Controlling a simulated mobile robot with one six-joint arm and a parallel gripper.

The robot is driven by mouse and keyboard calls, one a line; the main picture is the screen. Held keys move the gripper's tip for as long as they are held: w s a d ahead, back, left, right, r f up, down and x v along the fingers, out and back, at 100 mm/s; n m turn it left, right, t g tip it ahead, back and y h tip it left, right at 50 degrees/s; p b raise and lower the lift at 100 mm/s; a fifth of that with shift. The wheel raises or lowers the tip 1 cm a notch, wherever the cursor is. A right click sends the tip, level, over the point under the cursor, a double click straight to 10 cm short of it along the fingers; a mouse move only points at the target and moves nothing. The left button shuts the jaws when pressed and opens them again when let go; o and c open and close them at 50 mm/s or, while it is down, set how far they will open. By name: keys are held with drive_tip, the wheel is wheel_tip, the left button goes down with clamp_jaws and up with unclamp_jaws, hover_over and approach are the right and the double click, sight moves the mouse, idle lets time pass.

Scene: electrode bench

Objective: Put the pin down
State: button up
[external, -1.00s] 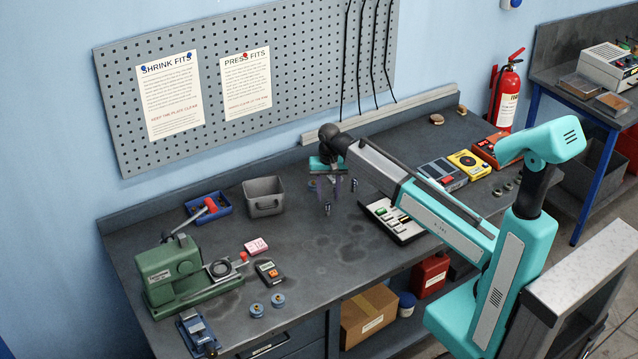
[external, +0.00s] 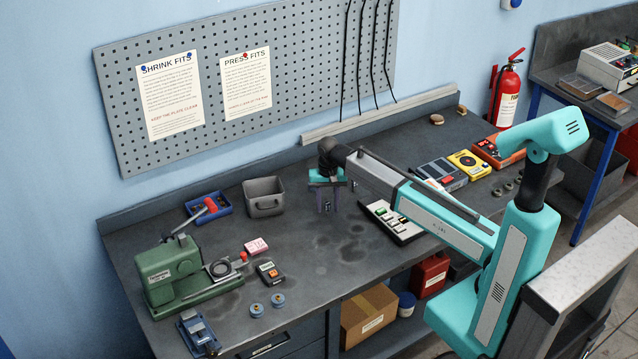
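My gripper (external: 328,209) points straight down at the middle of the bench, with its fingertips close to the bench top. A small grey metal pin (external: 327,206) shows between and beside the fingertips, looking upright. At this size I cannot tell whether the fingers touch the pin or stand apart from it, nor whether its foot rests on the bench. The fingers hide part of the pin and the surface behind it.
A green press (external: 178,272) is at the front left. Dark-stained bench top (external: 345,250) in front is clear.

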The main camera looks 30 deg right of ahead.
sight(328, 203)
idle(0.4)
clamp_jaws()
drive_tip(key=shift+r, duration=0.1)
drive_tip(key=shift+r+b, duration=0.7)
drive_tip(key=shift+r, duration=0.8)
drive_tip(key=shift+s+r, duration=0.15)
drive_tip(key=shift+s, duration=0.1)
drive_tip(key=s+d+b, duration=0.1)
drive_tip(key=s+d, duration=0.1)
drive_tip(key=s, duration=0.5)
drive_tip(key=s+d+r+b, duration=0.1)
drive_tip(key=s+d+b, duration=0.1)
drive_tip(key=s, duration=0.6)
drive_tip(key=shift+r+b, duration=0.25)
drive_tip(key=shift+b, duration=0.05)
